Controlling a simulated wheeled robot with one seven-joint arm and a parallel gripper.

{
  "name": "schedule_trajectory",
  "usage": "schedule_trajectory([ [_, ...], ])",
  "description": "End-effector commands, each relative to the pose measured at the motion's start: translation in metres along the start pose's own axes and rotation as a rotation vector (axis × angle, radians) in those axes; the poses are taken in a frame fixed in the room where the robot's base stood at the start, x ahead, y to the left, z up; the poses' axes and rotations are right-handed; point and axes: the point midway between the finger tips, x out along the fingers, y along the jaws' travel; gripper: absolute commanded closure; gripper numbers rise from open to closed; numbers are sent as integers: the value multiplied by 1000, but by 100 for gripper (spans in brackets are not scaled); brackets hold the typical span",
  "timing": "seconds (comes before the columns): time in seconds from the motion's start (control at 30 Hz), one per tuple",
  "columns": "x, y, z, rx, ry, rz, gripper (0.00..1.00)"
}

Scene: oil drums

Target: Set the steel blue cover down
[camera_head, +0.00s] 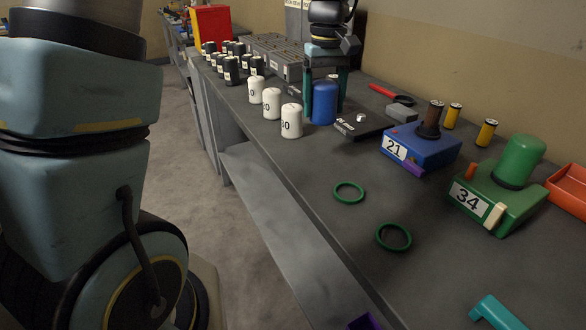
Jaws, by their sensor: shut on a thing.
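The steel blue cover (323,105) is a rounded blue cylinder. It stands upright between the fingers of my gripper (325,92), which is shut on it from above. Its lower end is at the bench top, right of the white cylinders; I cannot tell whether it touches the bench. The blue block (432,148) labelled 21 sits to the right, with a bare brown cylinder (431,118) upright on it.
Three white cylinders (291,121) stand along the bench's front edge, close left of the cover. A dark flat device (360,127) lies close right. Green rings (349,192) lie nearer. A green block (492,205) labelled 34 carries a green cover (520,160).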

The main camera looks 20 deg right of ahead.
Motion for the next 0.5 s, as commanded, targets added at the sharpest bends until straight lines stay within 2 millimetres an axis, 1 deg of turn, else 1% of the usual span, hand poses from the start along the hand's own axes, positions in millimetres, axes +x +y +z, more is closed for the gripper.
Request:
schedule_trajectory([
  [0.07, 8, -2, 2, -9, -2, -2, 100],
  [0.3, 48, -3, 2, -12, -3, -5, 100],
  [0.5, 68, -2, 2, -11, -2, -3, 100],
])
